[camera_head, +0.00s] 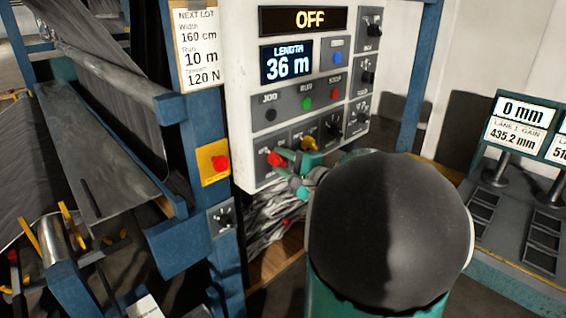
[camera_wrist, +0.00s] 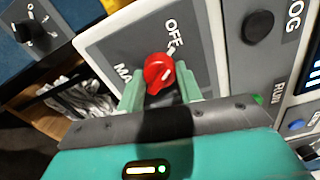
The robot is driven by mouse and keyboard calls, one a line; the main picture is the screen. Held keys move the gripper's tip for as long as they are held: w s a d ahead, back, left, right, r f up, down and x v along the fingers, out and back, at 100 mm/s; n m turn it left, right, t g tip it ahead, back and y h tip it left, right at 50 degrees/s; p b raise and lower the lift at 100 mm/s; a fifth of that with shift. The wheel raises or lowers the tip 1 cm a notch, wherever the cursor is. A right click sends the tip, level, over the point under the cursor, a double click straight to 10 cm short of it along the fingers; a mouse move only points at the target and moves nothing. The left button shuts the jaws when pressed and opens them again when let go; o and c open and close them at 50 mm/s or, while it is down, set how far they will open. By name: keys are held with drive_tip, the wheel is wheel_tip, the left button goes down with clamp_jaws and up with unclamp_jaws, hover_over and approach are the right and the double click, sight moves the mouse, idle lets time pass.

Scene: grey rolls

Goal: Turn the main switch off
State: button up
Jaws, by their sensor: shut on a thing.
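The main switch is a red knob (camera_head: 275,159) at the lower left of the white control panel. In the wrist view the red knob (camera_wrist: 159,72) sits on a grey plate, with "OFF" printed near it and a partly covered "MA..." label. A pale mark on the knob points roughly toward the "OFF" side. My gripper (camera_wrist: 160,88) has its green fingers on either side of the knob, shut on it. In the head view my gripper (camera_head: 289,165) is partly hidden behind my dark rounded arm link. The top display (camera_head: 304,20) reads "OFF".
A blue display (camera_head: 286,62) reads "LENGTH 36 m". Jog, run and stop buttons (camera_head: 306,103) sit above the switch. A red button on a yellow plate (camera_head: 214,163) is on the blue post left. Grey sheet rolls fill the left; readout stands (camera_head: 515,125) are right.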

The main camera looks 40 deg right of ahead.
drive_tip(key=shift+n, duration=1.1)
drive_tip(key=o, duration=1)
drive_tip(key=shift+s, duration=0.1)
drive_tip(key=s, duration=1.3)
drive_tip(key=shift+s+d, duration=0.2)
drive_tip(key=shift+s, duration=0.1)
